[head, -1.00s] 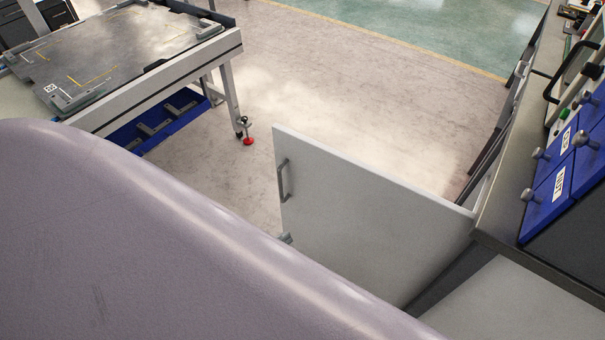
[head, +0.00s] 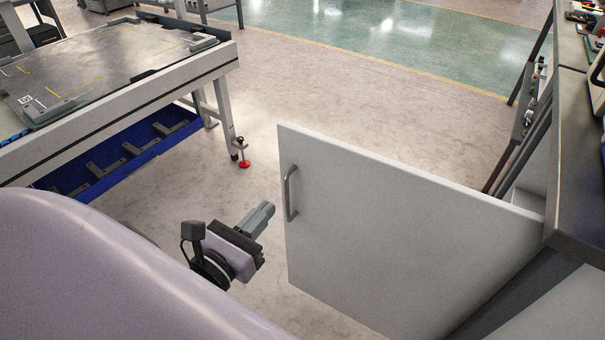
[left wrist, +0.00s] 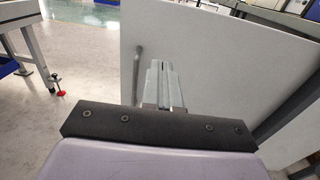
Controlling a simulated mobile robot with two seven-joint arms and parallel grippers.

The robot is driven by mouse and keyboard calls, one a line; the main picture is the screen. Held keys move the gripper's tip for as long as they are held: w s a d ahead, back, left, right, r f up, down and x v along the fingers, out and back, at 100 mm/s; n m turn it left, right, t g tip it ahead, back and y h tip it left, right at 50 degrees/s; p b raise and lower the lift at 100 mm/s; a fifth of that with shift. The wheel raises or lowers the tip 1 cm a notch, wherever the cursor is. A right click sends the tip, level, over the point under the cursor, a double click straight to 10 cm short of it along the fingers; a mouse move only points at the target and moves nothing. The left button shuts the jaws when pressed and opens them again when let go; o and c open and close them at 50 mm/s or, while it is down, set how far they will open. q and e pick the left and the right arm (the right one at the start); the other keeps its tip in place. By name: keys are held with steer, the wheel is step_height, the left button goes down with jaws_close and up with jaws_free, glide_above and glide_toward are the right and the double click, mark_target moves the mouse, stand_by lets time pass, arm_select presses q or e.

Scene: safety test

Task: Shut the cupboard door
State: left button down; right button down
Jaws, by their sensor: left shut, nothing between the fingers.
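The white cupboard door (head: 400,235) stands wide open, swung out from the cupboard at the right of the head view. Its grey bar handle (head: 290,193) is near the door's free edge, on the face toward me. My left gripper (head: 266,211) is shut and empty, just left of the door's free edge and a little below the handle; I cannot tell if it touches. In the left wrist view the shut fingers (left wrist: 160,68) point at the door (left wrist: 215,70), with the handle (left wrist: 138,70) just left of them. My right gripper is not in view.
A workbench (head: 125,98) with a blue lower shelf stands at the left. A red-footed leg (head: 243,163) is nearest the door. A dark counter (head: 575,190) runs along the right edge. The floor between bench and door is clear.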

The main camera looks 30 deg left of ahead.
mark_target(310, 159)
arm_select(q)
steer(key=shift+w+p, duration=0.35)
steer(key=shift+w, duration=6.55)
